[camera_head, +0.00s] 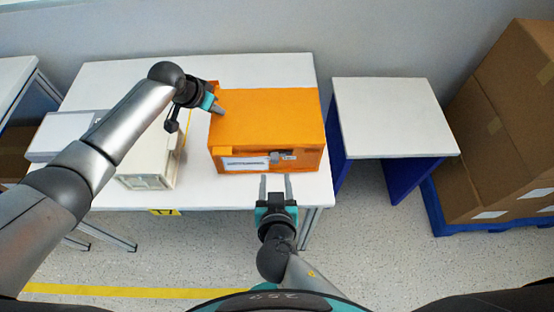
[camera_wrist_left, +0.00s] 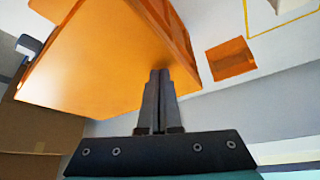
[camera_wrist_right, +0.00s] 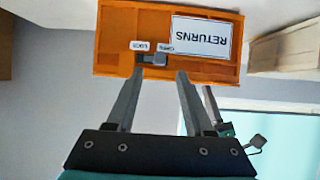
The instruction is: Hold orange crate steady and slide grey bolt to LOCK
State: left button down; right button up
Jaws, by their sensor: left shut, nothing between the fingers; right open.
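The orange crate (camera_head: 265,112) stands on the white table, its front bearing a white "RETURNS" label (camera_wrist_right: 201,37). My right gripper (camera_head: 275,178) is open and empty in front of the bolt, fingers pointing at the crate front.
A cream box (camera_head: 148,160) stands left of the crate on the white table (camera_head: 100,82). A small orange patch (camera_wrist_left: 231,59) lies near the left gripper. A side table (camera_head: 390,110) and brown cartons (camera_head: 500,110) stand to the right.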

aim_at(275, 163)
jog(key=shift+x, duration=3.45)
grip_shut()
jog(key=shift+f, duration=0.1)
